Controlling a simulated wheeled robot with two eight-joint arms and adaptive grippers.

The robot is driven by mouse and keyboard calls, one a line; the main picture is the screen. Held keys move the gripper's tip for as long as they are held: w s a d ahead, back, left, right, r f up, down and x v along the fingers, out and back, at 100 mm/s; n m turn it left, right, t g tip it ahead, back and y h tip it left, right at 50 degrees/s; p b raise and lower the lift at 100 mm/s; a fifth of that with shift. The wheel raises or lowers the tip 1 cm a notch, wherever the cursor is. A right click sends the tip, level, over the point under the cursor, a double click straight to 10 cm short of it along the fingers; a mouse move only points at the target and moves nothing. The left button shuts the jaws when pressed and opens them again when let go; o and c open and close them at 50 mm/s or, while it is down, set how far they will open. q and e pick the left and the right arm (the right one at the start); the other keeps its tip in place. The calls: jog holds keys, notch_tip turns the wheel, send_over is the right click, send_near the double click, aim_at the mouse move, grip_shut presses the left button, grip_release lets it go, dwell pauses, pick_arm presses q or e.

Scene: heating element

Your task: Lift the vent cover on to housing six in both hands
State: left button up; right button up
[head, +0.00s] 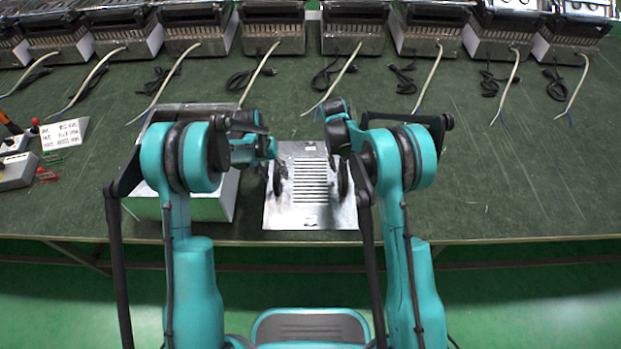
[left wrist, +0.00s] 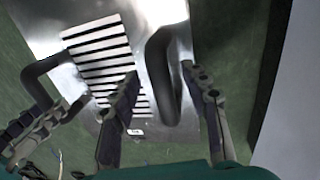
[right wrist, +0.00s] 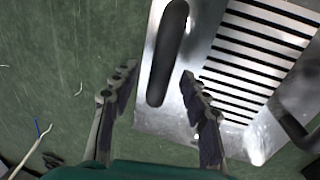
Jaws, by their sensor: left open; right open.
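The vent cover (head: 310,205) is a shiny metal plate with a column of dark slots. It lies on the green table near the front edge, between my two grippers. It has a black handle on each side. My left gripper (left wrist: 165,108) is open, with its fingers on either side of one handle (left wrist: 160,80). My right gripper (right wrist: 157,100) is open, its fingers lined up on either side of the other handle (right wrist: 168,55). Contact with the handles cannot be told. Several housings stand along the back; which is housing six cannot be told.
A silver box (head: 206,208) stands left of the cover, partly hidden by my left arm. White cords and black cables (head: 334,75) trail forward from the housings. A labelled card (head: 64,134) and grey control boxes (head: 18,170) lie at far left. The table's right side (head: 500,180) is clear.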

pick_arm(q)
jog(key=shift+d+f, duration=0.2)
jog(key=shift+f, duration=0.7)
pick_arm(e)
jog(key=shift+d+f, duration=0.2)
jog(key=shift+f, duration=0.7)
pick_arm(q)
grip_shut()
pick_arm(e)
grip_shut()
